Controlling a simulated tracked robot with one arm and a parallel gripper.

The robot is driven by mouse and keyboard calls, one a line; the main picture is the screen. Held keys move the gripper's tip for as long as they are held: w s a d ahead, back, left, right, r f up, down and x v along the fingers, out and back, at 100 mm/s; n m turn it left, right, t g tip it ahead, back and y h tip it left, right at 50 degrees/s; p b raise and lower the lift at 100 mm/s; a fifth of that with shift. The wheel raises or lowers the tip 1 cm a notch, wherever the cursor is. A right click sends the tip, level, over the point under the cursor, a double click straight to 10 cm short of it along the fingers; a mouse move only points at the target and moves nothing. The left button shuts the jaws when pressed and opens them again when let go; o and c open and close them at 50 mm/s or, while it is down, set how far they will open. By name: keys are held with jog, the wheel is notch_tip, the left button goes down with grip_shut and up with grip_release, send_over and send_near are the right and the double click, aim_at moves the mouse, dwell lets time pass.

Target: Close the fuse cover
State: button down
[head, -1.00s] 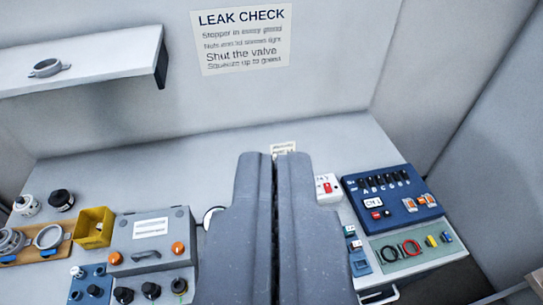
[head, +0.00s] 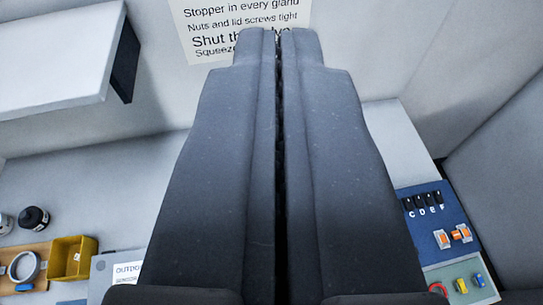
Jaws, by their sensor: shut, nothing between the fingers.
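My gripper (head: 278,36) is shut and empty. Its two dark grey fingers fill the middle of the head view, pointing up and away, with their tips in front of the wall sign. I cannot make out a fuse cover; the fingers hide the middle of the bench. A blue panel (head: 429,225) shows in part to the right of the fingers, with black parts lettered C to F and orange-and-white switches (head: 443,239). Its left part is hidden behind the fingers.
A sign (head: 243,12) is on the back wall. A white shelf (head: 55,65) juts out at upper left. A yellow bin (head: 72,259), a wooden tray (head: 38,254) and a black-capped item (head: 34,219) stand at lower left. A green panel (head: 445,278) lies at lower right.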

jog(key=shift+w, duration=0.25)
jog(key=shift+w, duration=0.1)
